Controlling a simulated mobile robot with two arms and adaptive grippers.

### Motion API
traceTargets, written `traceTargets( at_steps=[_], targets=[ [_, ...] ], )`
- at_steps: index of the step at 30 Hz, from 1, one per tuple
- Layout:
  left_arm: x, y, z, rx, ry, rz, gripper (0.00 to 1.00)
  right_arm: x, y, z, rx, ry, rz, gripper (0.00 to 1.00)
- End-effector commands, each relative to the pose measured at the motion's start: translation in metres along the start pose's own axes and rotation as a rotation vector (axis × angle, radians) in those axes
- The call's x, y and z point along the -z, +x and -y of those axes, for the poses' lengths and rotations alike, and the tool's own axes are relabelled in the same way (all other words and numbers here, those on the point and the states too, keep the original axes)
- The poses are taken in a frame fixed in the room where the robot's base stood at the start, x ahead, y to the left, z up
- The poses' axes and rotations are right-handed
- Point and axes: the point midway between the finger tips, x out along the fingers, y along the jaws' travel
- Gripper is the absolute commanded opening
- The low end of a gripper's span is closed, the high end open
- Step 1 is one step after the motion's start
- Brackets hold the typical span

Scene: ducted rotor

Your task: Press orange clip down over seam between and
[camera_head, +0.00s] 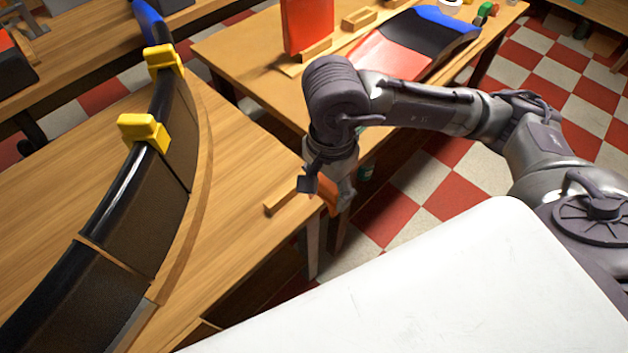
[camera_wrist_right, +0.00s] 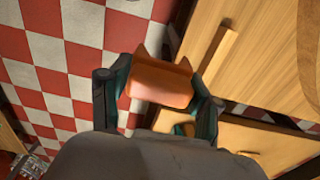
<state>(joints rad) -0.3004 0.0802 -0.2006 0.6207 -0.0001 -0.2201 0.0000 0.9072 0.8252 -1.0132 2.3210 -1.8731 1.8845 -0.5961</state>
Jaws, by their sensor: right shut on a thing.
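My right gripper (camera_head: 325,188) is shut on an orange clip (camera_wrist_right: 160,85) and holds it near the front right edge of the wooden table (camera_head: 235,190). In the head view the orange clip (camera_head: 333,197) is partly hidden by the gripper. A curved row of black duct segments (camera_head: 135,215) stands on the table to the left, apart from the clip. A bare seam (camera_head: 112,262) shows between the two nearest segments. My left gripper is not in view.
Two yellow clips (camera_head: 145,130) (camera_head: 165,60) sit on the duct's top edge. A small wooden bar (camera_head: 282,200) lies near the table edge; it also shows in the wrist view (camera_wrist_right: 218,52). Another table (camera_head: 240,45) behind holds red, black and blue panels (camera_head: 400,45).

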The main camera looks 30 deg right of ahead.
Motion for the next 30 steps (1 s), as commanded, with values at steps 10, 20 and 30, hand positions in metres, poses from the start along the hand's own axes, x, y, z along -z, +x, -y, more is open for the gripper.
traceTargets(
  at_steps=[10, 20, 30],
  targets=[
    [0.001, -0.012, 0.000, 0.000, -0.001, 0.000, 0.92, 0.000, -0.023, -0.002, 0.000, -0.001, 0.000, 0.31],
    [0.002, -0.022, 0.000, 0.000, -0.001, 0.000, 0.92, 0.000, -0.043, -0.002, 0.001, 0.000, 0.000, 0.31],
    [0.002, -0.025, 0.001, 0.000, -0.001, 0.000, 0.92, 0.000, -0.050, -0.002, 0.000, 0.000, -0.001, 0.31]
  ],
)
